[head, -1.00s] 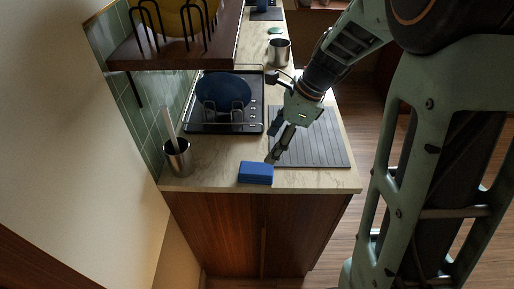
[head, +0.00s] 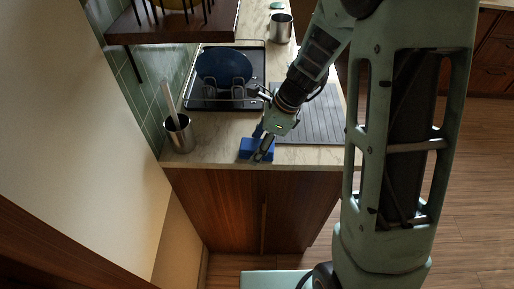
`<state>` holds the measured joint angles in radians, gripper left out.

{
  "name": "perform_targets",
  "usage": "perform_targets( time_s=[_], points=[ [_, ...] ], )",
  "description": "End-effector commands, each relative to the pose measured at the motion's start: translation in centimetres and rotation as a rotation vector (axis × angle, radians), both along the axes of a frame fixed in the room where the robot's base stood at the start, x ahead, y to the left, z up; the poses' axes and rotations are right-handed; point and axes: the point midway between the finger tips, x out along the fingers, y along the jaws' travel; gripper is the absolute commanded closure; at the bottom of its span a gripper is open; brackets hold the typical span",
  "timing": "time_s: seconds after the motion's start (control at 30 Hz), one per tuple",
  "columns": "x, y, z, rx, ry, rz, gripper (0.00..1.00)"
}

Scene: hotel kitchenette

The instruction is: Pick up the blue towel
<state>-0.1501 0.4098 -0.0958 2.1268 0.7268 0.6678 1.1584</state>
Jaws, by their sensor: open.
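The blue towel (head: 246,148) is a small folded block near the front edge of the counter in the head view. My gripper (head: 262,152) is right at the towel, with its fingers pointing down over the towel's right part and covering some of it. My gripper is open. I cannot tell whether the fingers touch the towel.
A metal cup with a stick (head: 180,134) stands left of the towel. Behind are a black tray (head: 212,104) with a blue plate (head: 224,68) and a grey ridged mat (head: 318,122). A metal mug (head: 281,28) stands farther back. A wooden shelf (head: 170,30) overhangs the left side.

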Motion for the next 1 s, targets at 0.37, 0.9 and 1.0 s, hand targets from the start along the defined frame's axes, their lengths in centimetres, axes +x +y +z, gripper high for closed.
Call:
perform_targets(
  time_s=[0.37, 0.9, 1.0],
  points=[
    [0.03, -0.01, -0.07, 0.000, -0.001, 0.000, 0.38],
    [0.04, -0.02, -0.43, 0.000, -0.001, 0.000, 0.38],
    [0.03, -0.02, -0.43, 0.000, -0.001, 0.000, 0.48]
  ],
)
